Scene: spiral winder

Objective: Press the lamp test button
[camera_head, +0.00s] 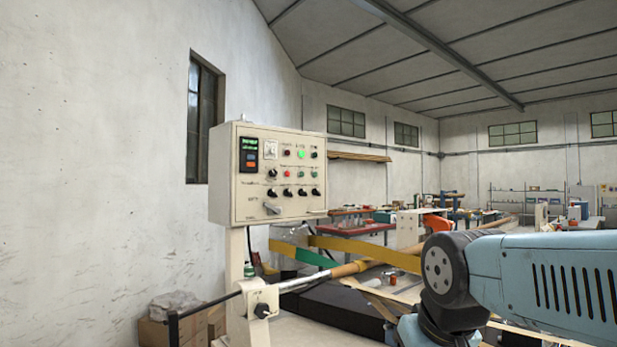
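A cream control panel box (268,212) stands on a post left of centre. Its face carries a green-lit display (249,144), a lit green lamp (301,155), several small red, green and dark buttons and lamps, black knobs (288,192) and a grey lever switch (272,208). The labels are too small to read, so I cannot tell which button is the lamp test. My blue arm with its dark joint fills the lower right, apart from the panel. My gripper is outside the picture.
A shaft with a cardboard tube (352,268) runs below the panel from a bearing block (260,302). Yellow and green bands (365,251) cross behind it. Cardboard boxes (205,325) lie by the left wall. Workbenches stand farther back. The space directly before the panel face looks clear.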

